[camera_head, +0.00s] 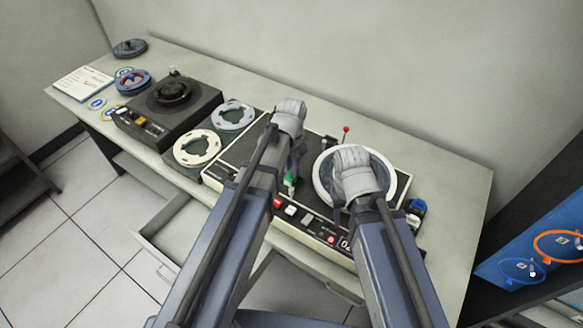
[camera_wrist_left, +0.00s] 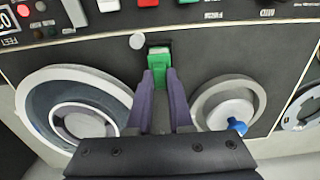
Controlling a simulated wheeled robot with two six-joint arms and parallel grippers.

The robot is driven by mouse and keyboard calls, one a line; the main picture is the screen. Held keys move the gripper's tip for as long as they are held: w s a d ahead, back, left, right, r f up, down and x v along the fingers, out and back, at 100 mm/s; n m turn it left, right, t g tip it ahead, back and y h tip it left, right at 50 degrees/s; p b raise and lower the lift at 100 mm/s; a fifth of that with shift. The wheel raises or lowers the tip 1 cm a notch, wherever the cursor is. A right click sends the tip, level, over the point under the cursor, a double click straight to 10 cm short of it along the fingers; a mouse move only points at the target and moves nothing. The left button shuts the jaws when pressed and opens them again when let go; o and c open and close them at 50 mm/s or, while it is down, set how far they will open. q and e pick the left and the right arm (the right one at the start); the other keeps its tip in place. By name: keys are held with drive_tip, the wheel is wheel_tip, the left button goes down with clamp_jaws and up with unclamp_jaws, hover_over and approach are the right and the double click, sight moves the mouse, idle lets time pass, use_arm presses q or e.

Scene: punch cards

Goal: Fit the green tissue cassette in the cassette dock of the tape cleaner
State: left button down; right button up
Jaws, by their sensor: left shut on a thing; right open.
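The green tissue cassette (camera_head: 290,178) is between the fingers of my left gripper (camera_head: 293,168), over the middle of the tape cleaner (camera_head: 318,228). In the left wrist view my left gripper (camera_wrist_left: 161,85) is shut on the cassette (camera_wrist_left: 159,57). The cassette's far end is at a small dark recess in the black deck, which looks like the cassette dock (camera_wrist_left: 158,43); I cannot tell how deep it sits. My right gripper (camera_head: 362,205) is open above the white-rimmed reel (camera_head: 399,184) on the cleaner's right side; its fingertips are partly hidden.
A grey-rimmed reel (camera_wrist_left: 195,103) and a white-hubbed reel (camera_wrist_left: 30,100) flank the dock. A red-tipped lever (camera_head: 346,130) stands at the back. A small blue-and-dark object (camera_head: 417,207) is at the right. Left are a black tape machine (camera_head: 165,112) and an open drawer (camera_head: 178,238).

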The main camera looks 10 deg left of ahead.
use_arm(q)
drive_tip(key=shift+f+b, duration=0.75)
use_arm(e)
drive_tip(key=shift+f, duration=0.75)
use_arm(q)
drive_tip(key=c, duration=0.7)
unclamp_jaws()
drive_tip(key=shift+c, duration=0.2)
drive_tip(key=shift+c, duration=0.3)
drive_tip(key=shift+c, duration=0.6)
wheel_tip(320, 180, up, 8)
drive_tip(key=p, duration=0.8)
use_arm(e)
wheel_tip(320, 180, up, 8)
